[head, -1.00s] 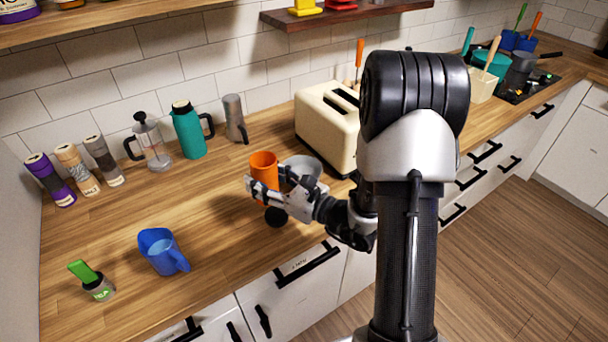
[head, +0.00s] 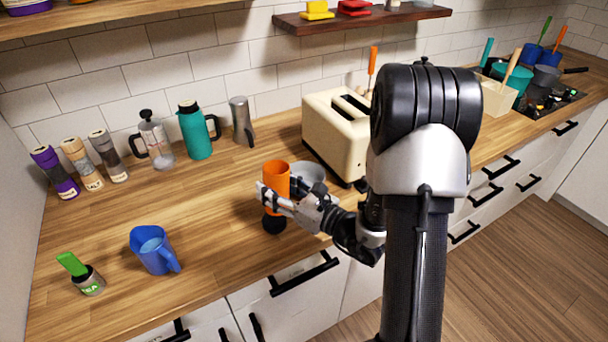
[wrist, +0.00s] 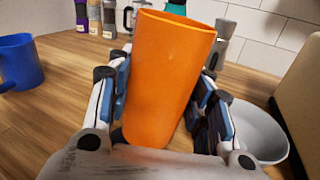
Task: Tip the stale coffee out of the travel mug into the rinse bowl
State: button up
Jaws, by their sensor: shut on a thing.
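The orange travel mug (head: 276,178) is in my gripper (head: 275,200), over the front part of the counter. The mug also shows large in the wrist view (wrist: 168,80), between the two fingers. My gripper is shut on its sides. The mug looks close to upright in the head view, and its contents cannot be seen. A dark round shape shows just below it. The grey rinse bowl (head: 311,172) is right behind and to the right of the mug, partly hidden by my gripper. In the wrist view the bowl (wrist: 262,135) is right of the fingers.
A cream toaster (head: 337,130) stands behind the bowl. A blue pitcher (head: 153,252) and a small green-handled jar (head: 88,280) are at the left.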

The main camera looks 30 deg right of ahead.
jog(key=shift+w+d+r+m+p, duration=0.2)
jog(key=shift+d+m+p, duration=0.1)
jog(key=shift+m+p, duration=0.5)
jog(key=shift+w+d+r+m+p, duration=0.15)
jog(key=shift+d+m+p, duration=0.1)
jog(key=shift+m+p, duration=0.55)
jog(key=shift+w+d+f+m+g+p, duration=0.15)
jog(key=shift+d+m+g+p, duration=0.1)
jog(key=shift+m+p, duration=0.6)
jog(key=shift+w+d+f+m+g+p, duration=0.15)
jog(key=shift+d+f+m+p, duration=0.1)
jog(key=shift+m+p, duration=0.65)
jog(key=shift+w+d+f+m+g+p, duration=0.15)
jog(key=shift+d+m+g+p, duration=0.1)
jog(key=shift+m+p, duration=0.6)
jog(key=shift+m, duration=0.3)
jog(key=shift+r+m+p, duration=0.5)
jog(key=shift+m+p, duration=0.3)
jog(key=shift+p, duration=0.45)
jog(key=shift+f+m+g+y+p, duration=0.25)
jog(key=shift+f+m+y+p, duration=0.05)
jog(key=shift+m, duration=0.5)
jog(key=shift+w+d+r+m+p, duration=0.5)
jog(key=shift+d+m+p, duration=0.25)
jog(key=shift+p, duration=0.5)
jog(key=shift+d+f+m+y+p, duration=0.1)
jog(key=shift+f+m+y+p, duration=0.2)
jog(key=shift+m+p, duration=0.35)
